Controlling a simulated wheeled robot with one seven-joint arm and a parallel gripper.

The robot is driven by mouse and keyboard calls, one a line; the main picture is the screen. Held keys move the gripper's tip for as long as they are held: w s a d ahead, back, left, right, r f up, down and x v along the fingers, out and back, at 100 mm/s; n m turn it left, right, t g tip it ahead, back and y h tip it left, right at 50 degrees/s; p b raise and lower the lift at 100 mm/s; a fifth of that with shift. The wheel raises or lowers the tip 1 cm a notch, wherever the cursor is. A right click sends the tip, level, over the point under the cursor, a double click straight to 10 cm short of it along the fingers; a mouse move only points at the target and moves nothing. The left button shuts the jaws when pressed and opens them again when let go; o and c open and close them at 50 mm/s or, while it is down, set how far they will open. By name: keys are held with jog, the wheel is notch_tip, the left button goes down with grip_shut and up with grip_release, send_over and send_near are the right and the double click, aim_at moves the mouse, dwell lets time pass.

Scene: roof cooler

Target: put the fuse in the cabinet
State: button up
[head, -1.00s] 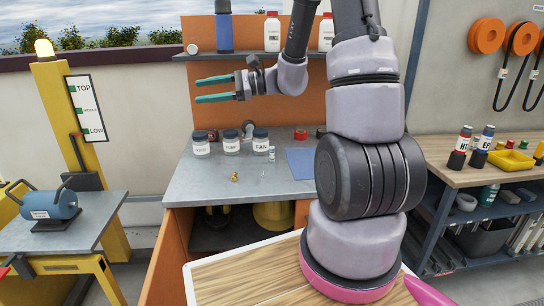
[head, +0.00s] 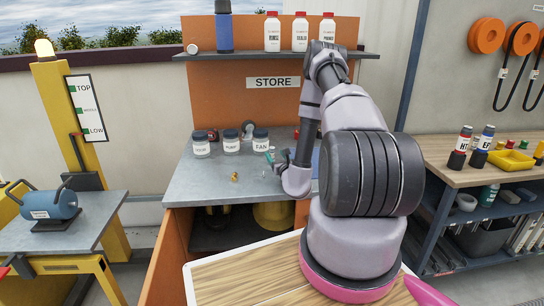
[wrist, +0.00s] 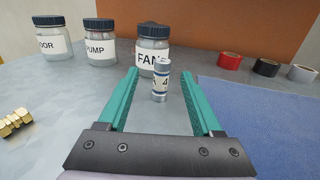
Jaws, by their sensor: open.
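A small white and grey fuse (wrist: 160,82) stands upright on the grey metal bench (head: 210,185), just in front of the jar labelled FAN (wrist: 154,50). My gripper (wrist: 162,92) is open, with its teal fingers to either side of the fuse or just short of it; contact cannot be told. In the head view my gripper (head: 272,157) is low over the bench, and the fuse is mostly hidden there. No cabinet can be made out for certain in these views.
Jars labelled PUMP (wrist: 99,42) and DOOR (wrist: 52,38) stand left of the FAN jar. Brass fittings (wrist: 15,122) lie at the left. A blue cloth (wrist: 255,115) lies at the right, with tape rolls (wrist: 266,67) behind it. A shelf (head: 280,55) overhangs the bench.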

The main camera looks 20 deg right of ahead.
aim_at(272, 150)
jog(key=w, duration=0.3)
jog(key=shift+w+d, duration=0.2)
jog(key=shift+w, duration=0.2)
jog(key=shift+w+d+f, duration=0.1)
jog(key=shift+w+d, duration=0.05)
jog(key=shift+w, duration=0.75)
jog(key=shift+w+d+f, duration=0.1)
jog(key=shift+w+d, duration=0.05)
jog(key=shift+w, duration=0.8)
jog(key=shift+w+d, duration=0.15)
jog(key=shift+w, duration=0.75)
jog(key=shift+c, duration=0.4)
grip_shut()
